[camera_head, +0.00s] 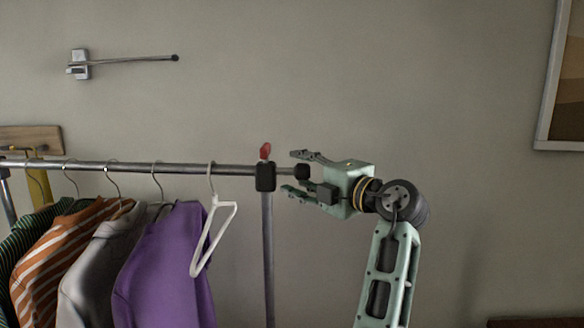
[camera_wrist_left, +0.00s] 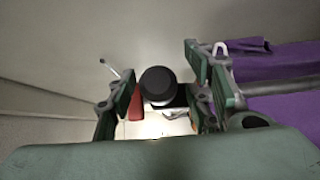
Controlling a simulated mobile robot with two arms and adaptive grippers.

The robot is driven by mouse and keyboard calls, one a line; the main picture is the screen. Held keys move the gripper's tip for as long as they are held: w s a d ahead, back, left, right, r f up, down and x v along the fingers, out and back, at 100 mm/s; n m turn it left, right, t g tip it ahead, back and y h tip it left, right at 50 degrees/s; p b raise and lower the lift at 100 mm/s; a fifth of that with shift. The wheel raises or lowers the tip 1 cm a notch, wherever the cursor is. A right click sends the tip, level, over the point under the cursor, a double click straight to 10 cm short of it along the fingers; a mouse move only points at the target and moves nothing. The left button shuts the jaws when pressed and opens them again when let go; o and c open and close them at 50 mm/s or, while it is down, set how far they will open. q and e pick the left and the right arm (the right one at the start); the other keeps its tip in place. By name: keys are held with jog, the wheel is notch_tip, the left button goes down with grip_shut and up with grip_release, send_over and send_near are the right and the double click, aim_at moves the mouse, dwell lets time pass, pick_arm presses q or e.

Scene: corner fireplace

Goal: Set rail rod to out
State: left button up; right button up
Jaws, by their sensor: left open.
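The rail rod (camera_head: 232,170) is a horizontal metal bar at the top of the clothes rack. It passes through a black clamp (camera_head: 265,178) with a red lever (camera_head: 265,151) and ends in a round black knob (camera_head: 302,172) just right of it. My left gripper (camera_head: 289,172) is open, with one finger above and one below the knob. Contact cannot be told. My right gripper is not in view.
Several garments, including a purple one (camera_head: 170,265), and an empty white hanger (camera_head: 213,235) hang left of the clamp. A rack post (camera_head: 267,260) stands below it. A wall-mounted metal arm (camera_head: 130,60) is at upper left, and a framed picture (camera_head: 566,75) at upper right.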

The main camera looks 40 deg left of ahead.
pick_arm(q)
jog(key=shift+d, duration=0.2)
jog(key=shift+c, duration=1.1)
jog(key=shift+a, duration=0.1)
grip_shut()
